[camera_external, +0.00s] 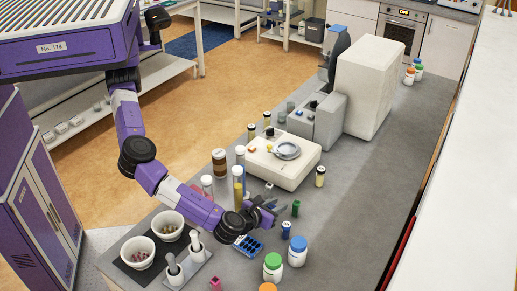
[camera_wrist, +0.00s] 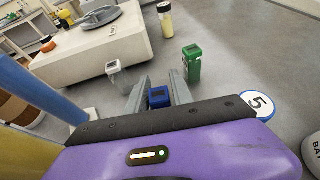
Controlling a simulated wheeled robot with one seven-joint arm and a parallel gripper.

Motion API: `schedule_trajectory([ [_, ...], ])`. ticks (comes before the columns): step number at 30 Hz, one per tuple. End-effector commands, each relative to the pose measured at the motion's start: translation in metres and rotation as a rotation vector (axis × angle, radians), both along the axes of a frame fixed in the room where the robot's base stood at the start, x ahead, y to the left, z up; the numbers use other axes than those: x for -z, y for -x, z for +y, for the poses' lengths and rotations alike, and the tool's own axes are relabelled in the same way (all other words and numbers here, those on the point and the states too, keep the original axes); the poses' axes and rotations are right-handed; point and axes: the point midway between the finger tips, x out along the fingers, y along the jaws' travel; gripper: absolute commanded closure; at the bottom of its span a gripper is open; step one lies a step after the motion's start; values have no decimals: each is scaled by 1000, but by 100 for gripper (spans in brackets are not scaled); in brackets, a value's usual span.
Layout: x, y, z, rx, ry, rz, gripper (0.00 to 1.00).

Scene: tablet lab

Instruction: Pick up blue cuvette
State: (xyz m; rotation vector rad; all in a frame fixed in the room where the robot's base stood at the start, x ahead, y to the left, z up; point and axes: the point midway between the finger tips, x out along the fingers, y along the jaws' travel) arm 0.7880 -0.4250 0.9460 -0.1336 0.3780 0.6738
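The blue cuvette (camera_wrist: 158,98) is a small square-topped piece in the wrist view, between the two grey fingers of my gripper (camera_wrist: 158,88). The fingers stand close on both sides of it and appear shut on it; its lower part is hidden behind the gripper's dark edge. In the external view my gripper (camera_external: 272,207) is low over the grey bench, and the cuvette is mostly hidden there by the fingers. A green cuvette (camera_wrist: 192,64) stands just beyond the right finger, and a clear cuvette (camera_wrist: 118,72) stands beyond the left one.
A white instrument (camera_external: 283,163) stands behind the gripper. Tall tubes (camera_external: 239,180) stand close to its left. A blue rack (camera_external: 248,244), a green-capped bottle (camera_external: 273,267) and a blue-capped bottle (camera_external: 297,252) are in front. The bench (camera_external: 345,210) is clear to the right.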

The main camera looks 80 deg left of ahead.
Motion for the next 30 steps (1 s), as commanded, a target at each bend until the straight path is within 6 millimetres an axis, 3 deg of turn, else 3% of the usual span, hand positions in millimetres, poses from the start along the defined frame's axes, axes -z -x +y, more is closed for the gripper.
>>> schedule_trajectory([
  [1, 0, 0, 0, 0, 0, 0, 84],
  [3, 0, 0, 0, 0, 0, 0, 98],
  [4, 0, 0, 0, 0, 0, 0, 100],
  [14, -1, 0, 0, 0, 0, 0, 100],
  [20, -13, 1, -1, 0, 2, -1, 100],
  [26, -46, 1, -1, -1, 3, -3, 100],
  [30, -83, 1, -1, -1, 4, -5, 100],
])
